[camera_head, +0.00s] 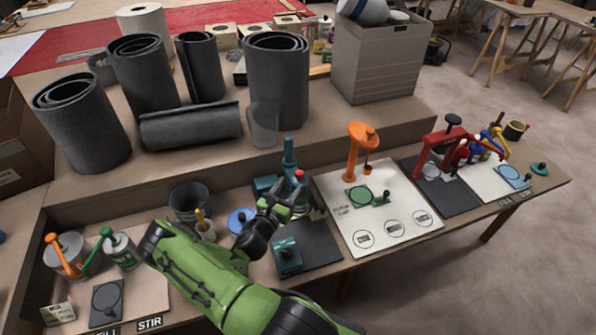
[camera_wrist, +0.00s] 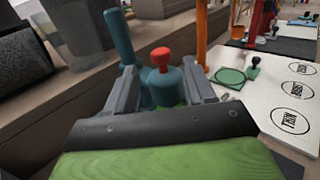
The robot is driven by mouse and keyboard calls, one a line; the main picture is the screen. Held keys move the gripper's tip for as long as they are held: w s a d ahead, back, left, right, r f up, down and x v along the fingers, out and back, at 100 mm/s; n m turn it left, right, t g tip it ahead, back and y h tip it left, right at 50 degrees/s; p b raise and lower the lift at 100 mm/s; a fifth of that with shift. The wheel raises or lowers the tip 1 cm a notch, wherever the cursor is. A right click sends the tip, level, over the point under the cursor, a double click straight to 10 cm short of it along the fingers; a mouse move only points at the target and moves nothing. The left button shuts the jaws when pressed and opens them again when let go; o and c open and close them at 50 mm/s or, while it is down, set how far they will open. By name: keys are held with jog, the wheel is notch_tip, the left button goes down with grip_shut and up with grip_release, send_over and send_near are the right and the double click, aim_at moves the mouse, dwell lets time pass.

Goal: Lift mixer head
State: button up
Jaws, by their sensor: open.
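The teal mixer (camera_head: 289,155) stands at the back of a dark mat near the middle of the bench. Its head carries a red knob (camera_head: 299,174). In the wrist view the teal head (camera_wrist: 167,88) and its red knob (camera_wrist: 161,55) show between my two grey fingers, with a teal handle or post (camera_wrist: 119,38) rising to the left. My gripper (camera_head: 290,200) is open, in front of the head and partly hiding it. I cannot tell whether the fingers touch the head. A teal block (camera_head: 287,256) sits at the mat's front.
An orange press (camera_head: 359,150) stands on a white board (camera_head: 400,225) to the right, with red, blue and yellow clamps beyond. A dark bucket (camera_head: 189,202) and blue lid (camera_head: 242,221) are left. Grey rolls (camera_head: 277,85) stand on the raised shelf behind.

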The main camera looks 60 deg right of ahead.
aim_at(299, 182)
jog(key=d+b, duration=0.1)
jog(key=d, duration=0.8)
jog(key=shift+d, duration=0.15)
jog(key=shift+c, duration=0.5)
grip_shut()
